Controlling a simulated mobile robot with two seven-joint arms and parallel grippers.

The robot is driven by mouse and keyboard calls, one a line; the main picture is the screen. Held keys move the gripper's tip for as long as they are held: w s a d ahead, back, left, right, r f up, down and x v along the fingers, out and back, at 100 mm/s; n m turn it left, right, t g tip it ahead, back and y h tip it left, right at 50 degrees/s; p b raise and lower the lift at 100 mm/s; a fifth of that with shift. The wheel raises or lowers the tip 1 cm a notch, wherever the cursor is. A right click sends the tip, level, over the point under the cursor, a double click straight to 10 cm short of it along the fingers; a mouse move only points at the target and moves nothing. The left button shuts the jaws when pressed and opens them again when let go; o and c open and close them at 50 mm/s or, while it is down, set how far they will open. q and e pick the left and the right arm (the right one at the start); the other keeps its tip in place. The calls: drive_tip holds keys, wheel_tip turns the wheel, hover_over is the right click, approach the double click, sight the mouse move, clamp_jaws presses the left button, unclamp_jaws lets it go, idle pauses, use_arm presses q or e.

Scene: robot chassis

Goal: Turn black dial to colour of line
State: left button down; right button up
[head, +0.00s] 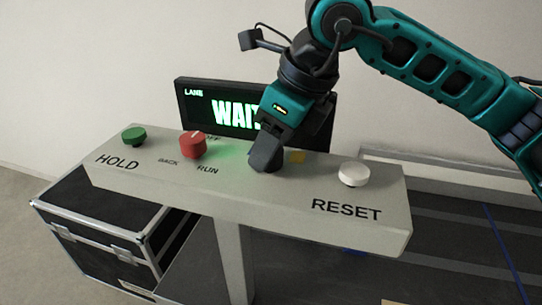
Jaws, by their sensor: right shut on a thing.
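My right gripper (264,163) reaches down from the upper right onto the middle of the grey control panel (300,192). Its fingers are shut on the black dial, which they almost wholly hide, so I cannot tell where the dial points. A yellow-orange square mark (297,157) shows on the panel just right of the fingers. Any other colour marks around the dial are hidden. A thin blue line (497,245) crosses the dark belt surface at the right. My left gripper is not in view.
The panel also has a green button (134,134) by HOLD, a red knob (193,145) by BACK, OFF and RUN, and a white button (354,173) by RESET. A screen (197,108) behind reads LANE and WAIT, partly covered. A black case (95,225) stands at lower left.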

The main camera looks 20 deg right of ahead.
drive_tip(key=shift+f+m+h+b, duration=0.15)
drive_tip(key=shift+m+h+b, duration=0.15)
drive_tip(key=shift+m+b, duration=0.45)
drive_tip(key=shift+m+t, duration=0.3)
drive_tip(key=shift+m, duration=0.15)
drive_tip(key=shift+m+b, duration=0.3)
drive_tip(key=shift+b, duration=0.1)
drive_tip(key=shift+m+h+b, duration=0.4)
drive_tip(key=shift+m+b, duration=0.05)
drive_tip(key=shift+m, duration=0.15)
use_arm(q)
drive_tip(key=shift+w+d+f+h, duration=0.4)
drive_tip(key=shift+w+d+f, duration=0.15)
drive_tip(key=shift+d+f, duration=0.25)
use_arm(e)
drive_tip(key=shift+r+m, duration=0.2)
drive_tip(key=shift+m, duration=0.1)
drive_tip(key=o, duration=1)
drive_tip(key=shift+o, duration=0.2)
